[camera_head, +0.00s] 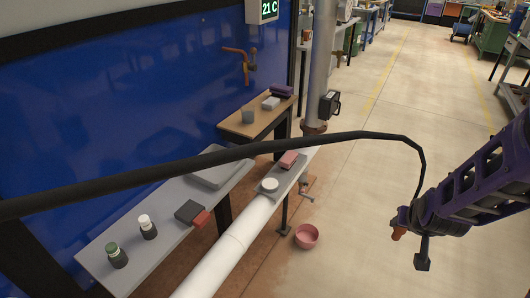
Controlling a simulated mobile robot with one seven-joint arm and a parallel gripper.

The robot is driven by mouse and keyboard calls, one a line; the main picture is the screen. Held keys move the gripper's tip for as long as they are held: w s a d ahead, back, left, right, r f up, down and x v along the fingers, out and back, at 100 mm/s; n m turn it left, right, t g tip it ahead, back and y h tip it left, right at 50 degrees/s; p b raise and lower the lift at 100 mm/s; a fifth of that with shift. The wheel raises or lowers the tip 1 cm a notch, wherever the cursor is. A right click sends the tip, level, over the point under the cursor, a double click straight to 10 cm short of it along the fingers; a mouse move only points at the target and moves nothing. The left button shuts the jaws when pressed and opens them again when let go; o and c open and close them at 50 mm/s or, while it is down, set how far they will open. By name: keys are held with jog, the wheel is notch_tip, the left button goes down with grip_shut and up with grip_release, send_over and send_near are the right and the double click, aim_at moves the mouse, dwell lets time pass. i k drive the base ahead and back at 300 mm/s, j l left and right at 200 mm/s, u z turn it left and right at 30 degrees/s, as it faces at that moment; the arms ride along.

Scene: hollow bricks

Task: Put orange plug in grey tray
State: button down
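My gripper (411,249) is at the right of the view, at the lower end of my purple and black arm, out over the open floor. A small orange-brown piece (398,233) shows at its left side. It may be the orange plug, but I cannot tell whether it is held or is part of the gripper. The finger opening is too small and dark to read. A shallow grey tray (215,168) lies on the far end of the light grey table at left, well away from my gripper. It looks empty.
The light grey table (165,205) also bears two small jars and a dark and red block. A white pipe (235,240) runs beside it, near a narrow grey shelf. A pink bowl (306,236) stands on the floor. A black cable (290,147) crosses the view.

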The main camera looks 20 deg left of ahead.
aim_at(208, 174)
jog(key=i+u, duration=0.25)
jog(key=u, duration=0.2)
jog(key=i+l+u, duration=0.2)
jog(key=u, duration=0.3)
jog(key=i+u, duration=0.1)
jog(key=u, duration=0.25)
jog(key=i+l+u, duration=0.1)
jog(key=u, duration=0.3)
jog(key=i+l+u, duration=0.1)
jog(key=u, duration=0.25)
jog(key=i+u, duration=0.2)
jog(key=u, duration=0.2)
jog(key=i+u, duration=0.35)
jog(key=k+l, duration=0.05)
jog(key=k, duration=0.05)
